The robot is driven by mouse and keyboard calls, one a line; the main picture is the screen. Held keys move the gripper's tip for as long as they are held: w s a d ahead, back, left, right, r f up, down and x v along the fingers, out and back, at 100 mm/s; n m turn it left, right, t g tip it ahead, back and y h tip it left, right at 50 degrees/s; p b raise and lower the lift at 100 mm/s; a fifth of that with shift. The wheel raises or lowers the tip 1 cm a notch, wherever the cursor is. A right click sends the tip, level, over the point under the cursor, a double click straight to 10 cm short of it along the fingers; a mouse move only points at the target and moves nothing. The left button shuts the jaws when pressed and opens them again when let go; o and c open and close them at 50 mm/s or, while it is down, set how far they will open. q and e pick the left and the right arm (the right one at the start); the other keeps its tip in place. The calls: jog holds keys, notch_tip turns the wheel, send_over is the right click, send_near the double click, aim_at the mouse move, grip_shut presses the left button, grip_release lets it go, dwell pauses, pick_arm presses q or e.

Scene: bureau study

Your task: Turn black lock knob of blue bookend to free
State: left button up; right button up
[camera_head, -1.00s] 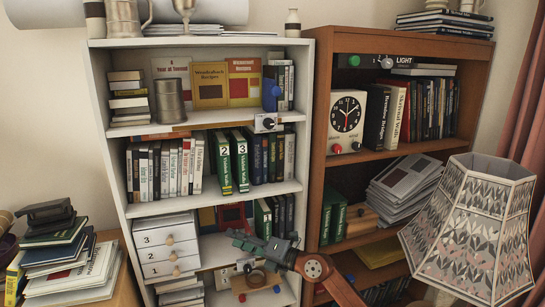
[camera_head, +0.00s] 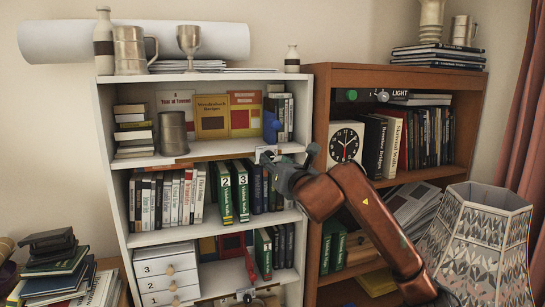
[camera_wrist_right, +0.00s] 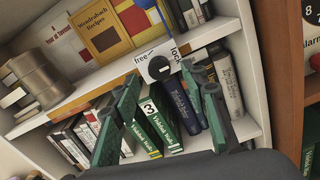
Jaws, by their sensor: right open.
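The blue bookend (camera_head: 271,127) stands on the top shelf of the white bookcase, against upright books at the right. Its white plate with the black lock knob (camera_wrist_right: 159,66) hangs at the shelf's front edge. The plate reads "free" on the left and "lock" on the right in the wrist view. I cannot tell for sure where the knob points. My right gripper (camera_head: 287,158) is open and empty in front of the plate, mostly hiding it in the head view. In the wrist view the open fingers (camera_wrist_right: 166,88) lie below and either side of the knob, apart from it. My left gripper is not in view.
Green and dark books (camera_wrist_right: 155,127) fill the shelf just below the knob. A metal tankard (camera_head: 173,133) stands left on the top shelf. The brown bookcase (camera_head: 320,110) with a clock (camera_head: 345,143) is close on the right. A lampshade (camera_head: 487,240) is at front right.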

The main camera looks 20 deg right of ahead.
aim_at(268, 155)
jog(key=shift+w+a, duration=0.1)
jog(key=shift+w, duration=1.35)
jog(key=shift+c, duration=0.3)
grip_shut()
